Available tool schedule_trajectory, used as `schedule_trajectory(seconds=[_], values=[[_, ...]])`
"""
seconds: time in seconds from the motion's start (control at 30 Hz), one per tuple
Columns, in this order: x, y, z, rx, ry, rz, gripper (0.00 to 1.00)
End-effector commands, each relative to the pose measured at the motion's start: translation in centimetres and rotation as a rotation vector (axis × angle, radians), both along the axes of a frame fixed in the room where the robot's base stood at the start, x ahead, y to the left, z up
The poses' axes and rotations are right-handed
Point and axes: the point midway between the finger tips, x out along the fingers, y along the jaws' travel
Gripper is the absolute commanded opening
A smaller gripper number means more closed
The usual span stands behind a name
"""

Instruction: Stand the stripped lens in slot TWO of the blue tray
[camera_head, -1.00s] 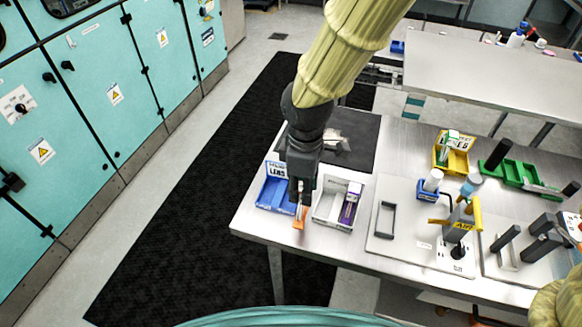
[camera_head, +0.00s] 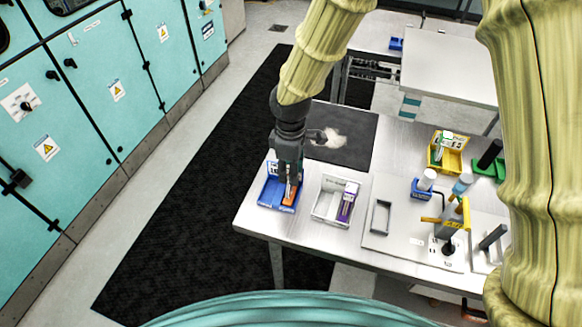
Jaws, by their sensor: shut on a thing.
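The blue tray (camera_head: 266,205) sits at the table's left end, with a blue back panel whose lettering is too small to read. My gripper (camera_head: 288,183) points down over the right part of this tray. It is shut on a thin orange piece, seemingly the stripped lens (camera_head: 290,197), which hangs roughly upright from the fingers. The lens's lower end is at or inside the tray. I cannot tell whether it touches the tray floor. The slot marks and dividers are too small or hidden behind my gripper, so the slot under it is unclear.
A white tray (camera_head: 323,211) with a purple-and-white item (camera_head: 347,203) stands just right of the blue tray. A black mat (camera_head: 360,140) lies behind. A grey board with handles and a yellow tool (camera_head: 450,222) is farther right. A yellow bin (camera_head: 450,157) stands behind that.

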Motion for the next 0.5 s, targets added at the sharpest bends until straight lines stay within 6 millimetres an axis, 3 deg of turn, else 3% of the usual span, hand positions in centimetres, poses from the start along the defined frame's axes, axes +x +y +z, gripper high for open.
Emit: schedule_trajectory(seconds=[0.5], values=[[-0.02, -0.03, -0.97, 0.001, 0.0, 0.0, 0.0]])
